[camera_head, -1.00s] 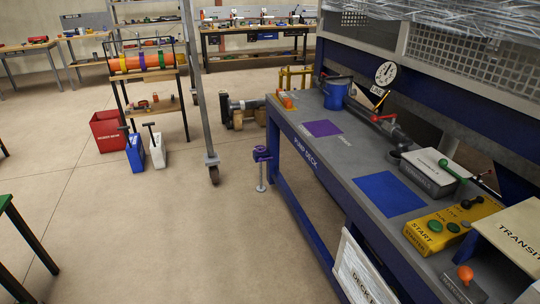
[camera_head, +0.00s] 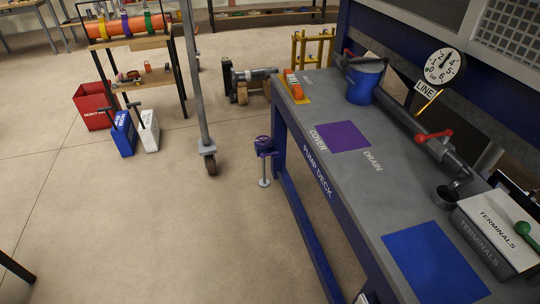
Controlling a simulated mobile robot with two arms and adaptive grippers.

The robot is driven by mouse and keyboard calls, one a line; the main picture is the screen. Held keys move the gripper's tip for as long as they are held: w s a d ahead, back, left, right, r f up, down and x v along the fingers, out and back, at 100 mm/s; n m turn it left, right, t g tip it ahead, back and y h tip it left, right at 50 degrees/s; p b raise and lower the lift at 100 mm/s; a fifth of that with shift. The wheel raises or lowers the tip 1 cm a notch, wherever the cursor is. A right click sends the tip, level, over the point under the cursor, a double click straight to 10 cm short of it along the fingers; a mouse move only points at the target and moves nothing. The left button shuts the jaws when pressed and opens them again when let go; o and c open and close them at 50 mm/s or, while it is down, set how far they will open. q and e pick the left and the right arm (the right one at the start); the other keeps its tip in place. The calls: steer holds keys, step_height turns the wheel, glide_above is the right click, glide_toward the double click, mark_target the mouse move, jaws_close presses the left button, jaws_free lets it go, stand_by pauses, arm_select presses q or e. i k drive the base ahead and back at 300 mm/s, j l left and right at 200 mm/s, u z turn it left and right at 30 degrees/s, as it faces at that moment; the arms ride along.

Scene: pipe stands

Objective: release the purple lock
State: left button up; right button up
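A purple clamp-like fitting (camera_head: 264,147) sits at the left side of the pump deck (camera_head: 350,195), near its far end. Neither of my grippers is in view.
A wheeled post (camera_head: 202,110) stands left of the deck. Open floor lies in front.

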mark_target(262, 155)
steer(key=i+j+z, duration=0.1)
steer(key=z, duration=0.35)
steer(key=i+j+z, duration=0.4)
steer(key=j, duration=0.25)
steer(key=i+j+z, duration=0.15)
steer(key=j, duration=0.25)
steer(key=i+j+z, duration=0.2)
steer(key=j, duration=0.2)
steer(key=i+j, duration=0.1)
steer(key=j, duration=0.25)
steer(key=i+j, duration=0.15)
steer(key=j, duration=0.2)
steer(key=i+j, duration=0.1)
steer(key=j, duration=0.25)
steer(key=i+j, duration=0.15)
steer(key=j, duration=0.2)
